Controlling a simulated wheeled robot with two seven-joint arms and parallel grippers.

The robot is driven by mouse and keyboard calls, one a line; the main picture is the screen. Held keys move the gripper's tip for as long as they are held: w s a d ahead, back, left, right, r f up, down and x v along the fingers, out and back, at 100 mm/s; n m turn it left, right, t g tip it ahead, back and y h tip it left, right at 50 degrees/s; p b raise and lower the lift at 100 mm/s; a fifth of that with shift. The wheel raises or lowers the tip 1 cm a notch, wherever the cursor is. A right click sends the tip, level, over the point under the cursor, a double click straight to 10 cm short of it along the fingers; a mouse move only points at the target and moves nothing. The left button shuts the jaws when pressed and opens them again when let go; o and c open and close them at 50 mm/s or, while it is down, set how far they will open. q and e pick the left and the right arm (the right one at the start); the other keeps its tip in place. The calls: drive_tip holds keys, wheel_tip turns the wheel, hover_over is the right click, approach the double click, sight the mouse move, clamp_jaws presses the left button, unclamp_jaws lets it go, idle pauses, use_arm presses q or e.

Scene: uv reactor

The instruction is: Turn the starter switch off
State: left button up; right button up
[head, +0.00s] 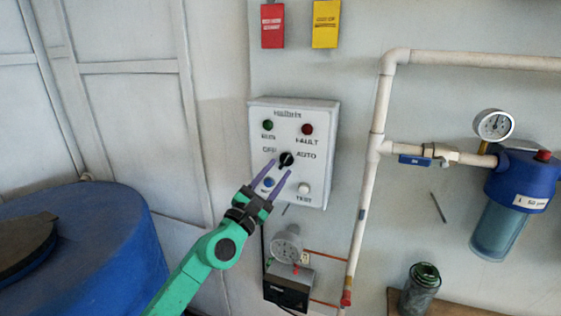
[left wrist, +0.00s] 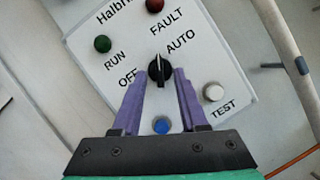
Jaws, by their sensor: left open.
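The starter switch is a black rotary knob (head: 287,158) on a light grey control box (head: 325,125). It also shows in the left wrist view (left wrist: 159,69). Its white mark points up in the left wrist view, toward the AUTO side rather than OFF. My left gripper (head: 280,167) has its purple fingers spread, with the tips just below and on either side of the knob. In the left wrist view the fingertips (left wrist: 159,76) flank the knob's lower part with gaps visible. Contact cannot be told. My right gripper is not in view.
The box also carries a green lamp (head: 267,125), red lamp (head: 307,129), blue button (head: 268,182) and white button (head: 303,188). A white pipe (head: 372,180) runs right of the box. A blue drum (head: 110,240) stands at left.

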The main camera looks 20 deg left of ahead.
sight(285, 161)
use_arm(q)
drive_tip(key=shift+x, duration=1.15)
drive_tip(key=shift+a, duration=0.1)
drive_tip(key=shift+s, duration=0.1)
clamp_jaws()
